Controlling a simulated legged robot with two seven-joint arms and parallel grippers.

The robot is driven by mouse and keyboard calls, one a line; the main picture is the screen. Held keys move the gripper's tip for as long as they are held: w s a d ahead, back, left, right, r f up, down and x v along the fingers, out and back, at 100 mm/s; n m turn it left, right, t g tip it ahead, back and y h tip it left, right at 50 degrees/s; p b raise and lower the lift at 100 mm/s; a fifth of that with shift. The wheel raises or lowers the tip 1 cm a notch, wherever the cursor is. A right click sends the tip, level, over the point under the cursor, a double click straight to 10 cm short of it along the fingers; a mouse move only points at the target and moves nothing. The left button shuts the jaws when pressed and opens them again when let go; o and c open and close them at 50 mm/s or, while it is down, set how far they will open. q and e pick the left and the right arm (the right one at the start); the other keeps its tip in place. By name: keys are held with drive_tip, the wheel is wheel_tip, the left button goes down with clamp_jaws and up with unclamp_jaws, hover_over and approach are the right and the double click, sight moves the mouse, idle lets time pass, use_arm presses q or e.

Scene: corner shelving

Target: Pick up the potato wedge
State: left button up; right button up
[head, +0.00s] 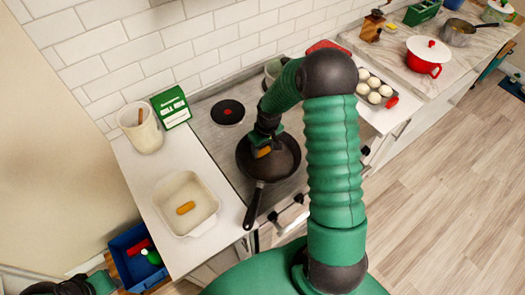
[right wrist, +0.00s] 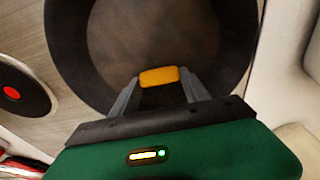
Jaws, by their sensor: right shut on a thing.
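An orange-yellow potato wedge (right wrist: 158,77) is between the two fingers of my right gripper (right wrist: 160,80) in the right wrist view, and the fingers are shut on it. In the head view this wedge (head: 263,152) shows over the dark frying pan (head: 284,166), under my right gripper (head: 262,147). I cannot tell whether it touches the pan's floor. A second wedge (head: 185,208) lies in the white baking dish (head: 176,228) on the left counter. Part of my left arm shows at the bottom left edge, and its fingers are not clear.
The pan sits on the stove (head: 212,150), its handle toward the front. A white utensil pot (head: 146,138) and a green box (head: 171,107) stand behind the dish. A blue bin (head: 128,268) is below at left. A tray of eggs (head: 375,87) and a red pot (head: 425,66) are at right.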

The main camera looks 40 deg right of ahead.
drive_tip(key=shift+c, duration=1.4)
drive_tip(key=shift+r, duration=0.1)
